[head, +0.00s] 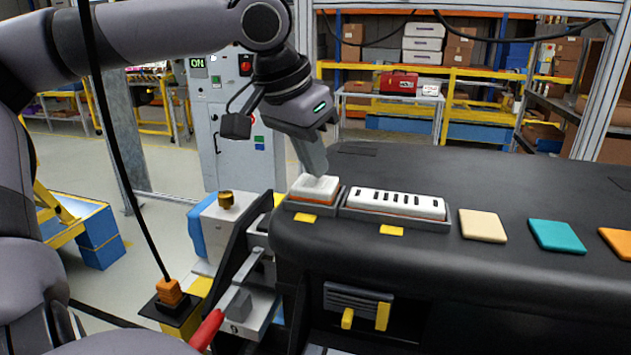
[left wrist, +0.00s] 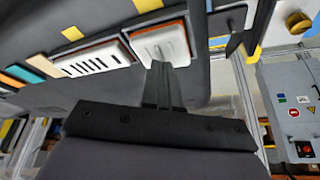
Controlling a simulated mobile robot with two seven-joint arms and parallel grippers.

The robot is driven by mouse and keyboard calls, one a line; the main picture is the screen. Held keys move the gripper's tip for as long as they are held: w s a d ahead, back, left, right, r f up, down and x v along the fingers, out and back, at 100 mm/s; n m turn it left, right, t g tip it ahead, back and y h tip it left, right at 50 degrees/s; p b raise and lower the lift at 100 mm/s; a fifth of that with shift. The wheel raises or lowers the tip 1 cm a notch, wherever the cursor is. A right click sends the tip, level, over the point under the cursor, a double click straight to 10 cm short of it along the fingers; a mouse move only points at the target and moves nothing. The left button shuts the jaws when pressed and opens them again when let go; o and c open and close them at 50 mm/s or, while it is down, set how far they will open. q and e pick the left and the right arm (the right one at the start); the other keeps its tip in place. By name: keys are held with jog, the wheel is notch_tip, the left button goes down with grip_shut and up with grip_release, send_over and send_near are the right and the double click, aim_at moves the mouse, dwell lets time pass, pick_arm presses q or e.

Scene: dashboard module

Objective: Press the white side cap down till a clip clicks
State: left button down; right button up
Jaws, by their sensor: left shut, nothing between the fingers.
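The white side cap (head: 316,187) sits in a dark frame at the left end of the black dashboard (head: 420,165). An orange edge shows beneath the cap. The cap also shows in the left wrist view (left wrist: 172,42). My left gripper (head: 318,176) is shut and empty, pointing down with its fingertips at the top of the cap. The tips appear to touch it, and they cover part of its surface. In the left wrist view the shut fingers (left wrist: 160,66) reach the cap's near edge. Any clip is hidden. My right gripper is not in view.
A long white slotted panel (head: 396,203) sits in a frame right of the cap. Beige (head: 482,225), teal (head: 557,235) and orange (head: 616,242) tiles lie farther right. A grey cabinet (head: 222,130) stands behind. A lever with a red grip (head: 207,330) is below left.

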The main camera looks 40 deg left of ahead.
pick_arm(q)
jog(key=shift+s+f, duration=0.1)
jog(key=shift+f, duration=0.75)
dwell(0.3)
dwell(0.7)
jog(key=shift+r+p, duration=0.35)
jog(key=shift+r, duration=3.8)
